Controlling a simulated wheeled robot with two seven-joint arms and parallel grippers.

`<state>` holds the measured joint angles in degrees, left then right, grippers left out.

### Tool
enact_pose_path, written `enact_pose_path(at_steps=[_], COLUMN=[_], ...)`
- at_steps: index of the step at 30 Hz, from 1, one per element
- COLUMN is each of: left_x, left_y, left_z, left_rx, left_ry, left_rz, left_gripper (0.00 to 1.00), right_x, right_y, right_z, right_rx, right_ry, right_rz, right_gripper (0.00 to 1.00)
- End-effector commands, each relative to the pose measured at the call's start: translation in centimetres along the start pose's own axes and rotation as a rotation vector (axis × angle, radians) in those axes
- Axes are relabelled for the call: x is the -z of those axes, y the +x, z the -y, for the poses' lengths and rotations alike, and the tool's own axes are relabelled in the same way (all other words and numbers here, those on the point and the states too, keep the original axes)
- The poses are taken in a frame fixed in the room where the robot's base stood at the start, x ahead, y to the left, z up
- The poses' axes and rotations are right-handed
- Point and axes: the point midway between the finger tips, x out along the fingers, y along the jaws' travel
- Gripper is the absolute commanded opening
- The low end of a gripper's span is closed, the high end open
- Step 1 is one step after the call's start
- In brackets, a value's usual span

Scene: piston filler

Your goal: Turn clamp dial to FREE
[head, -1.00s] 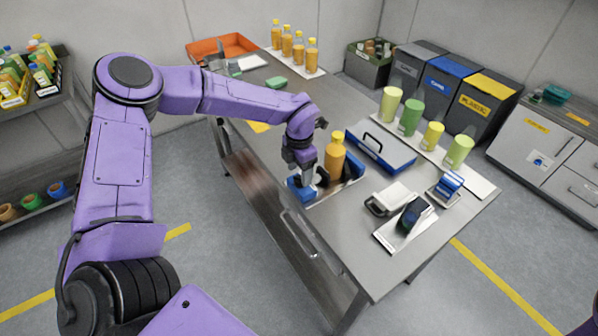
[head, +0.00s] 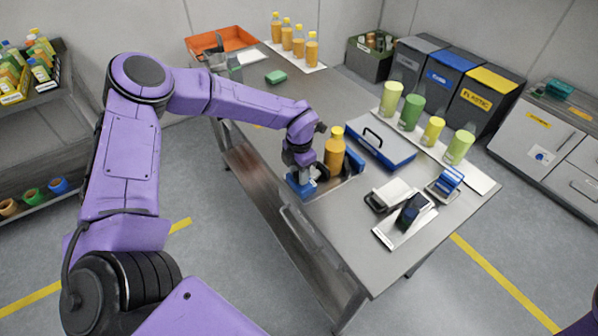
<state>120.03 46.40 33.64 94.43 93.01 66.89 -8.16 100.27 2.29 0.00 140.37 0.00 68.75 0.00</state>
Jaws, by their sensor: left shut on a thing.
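A blue clamp fixture (head: 353,160) stands near the front edge of the steel table. An orange bottle with a yellow cap (head: 334,152) stands upright in it. My left gripper (head: 302,181) points down at the blue block (head: 299,190) on the fixture's left end. It is shut on a small part there, which looks to be the clamp dial. The fingers and wrist hide most of that part, so I cannot read its marks or setting. My right gripper is out of view.
A blue case (head: 385,150) lies behind the fixture. Green and yellow cylinders (head: 411,112) line the table's right side. A scanner-like device on a plate (head: 411,213) lies at the front right. An orange tray (head: 222,42) and bottles stand at the far end.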

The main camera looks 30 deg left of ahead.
Motion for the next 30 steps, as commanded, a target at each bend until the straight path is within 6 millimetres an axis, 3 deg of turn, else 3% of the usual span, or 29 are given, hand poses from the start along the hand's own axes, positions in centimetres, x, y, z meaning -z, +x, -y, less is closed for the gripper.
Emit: enact_pose_path(at_steps=[8, 30], left_x=[-0.1, -0.1], left_y=[0.2, 0.3], left_z=[-0.1, -0.1], left_rx=[-0.001, -0.001], left_ry=[-0.137, -0.828], left_rz=[0.004, 0.008], left_gripper=[0.09, 0.09], right_x=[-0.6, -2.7], right_y=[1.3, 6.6], right_z=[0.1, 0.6], right_rx=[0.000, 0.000], right_ry=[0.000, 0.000], right_rz=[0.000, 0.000], right_gripper=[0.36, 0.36])
